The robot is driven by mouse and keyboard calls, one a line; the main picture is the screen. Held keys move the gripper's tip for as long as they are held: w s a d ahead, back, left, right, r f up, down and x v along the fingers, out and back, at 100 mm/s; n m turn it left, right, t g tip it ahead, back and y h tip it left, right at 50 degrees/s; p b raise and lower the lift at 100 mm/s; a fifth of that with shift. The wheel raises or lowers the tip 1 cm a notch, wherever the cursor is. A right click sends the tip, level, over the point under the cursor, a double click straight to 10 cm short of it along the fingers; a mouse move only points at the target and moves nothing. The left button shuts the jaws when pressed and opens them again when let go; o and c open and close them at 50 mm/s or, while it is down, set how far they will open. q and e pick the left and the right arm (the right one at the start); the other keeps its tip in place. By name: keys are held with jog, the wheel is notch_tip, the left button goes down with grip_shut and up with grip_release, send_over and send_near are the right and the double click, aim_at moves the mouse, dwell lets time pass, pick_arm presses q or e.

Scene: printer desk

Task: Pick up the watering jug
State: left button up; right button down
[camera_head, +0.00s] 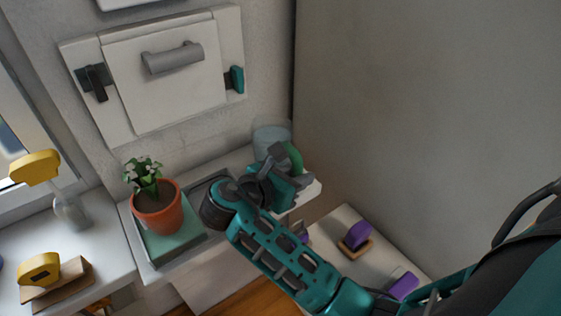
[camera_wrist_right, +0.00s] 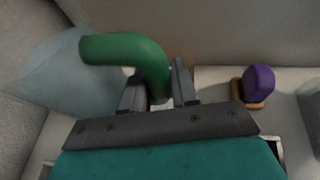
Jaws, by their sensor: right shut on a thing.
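The watering jug (camera_head: 268,138) stands at the right end of the white shelf, close to the wall corner. It has a pale, bluish translucent body and a green curved handle (camera_head: 294,156). In the right wrist view the jug's body (camera_wrist_right: 60,75) is at the left and the green handle (camera_wrist_right: 130,52) curves down between the fingers. My right gripper (camera_head: 284,172) is at the handle, and in the wrist view its fingers (camera_wrist_right: 158,88) are shut on it. Part of the jug is hidden behind my gripper. My left gripper is not in view.
A potted plant (camera_head: 158,208) stands on a green-topped base left of my right arm. A purple-topped object (camera_head: 357,236) sits on a lower white surface at the right. A yellow-topped bottle (camera_head: 68,208) and a yellow object (camera_head: 38,270) are on the left counter.

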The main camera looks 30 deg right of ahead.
jog(key=shift+r, duration=0.3)
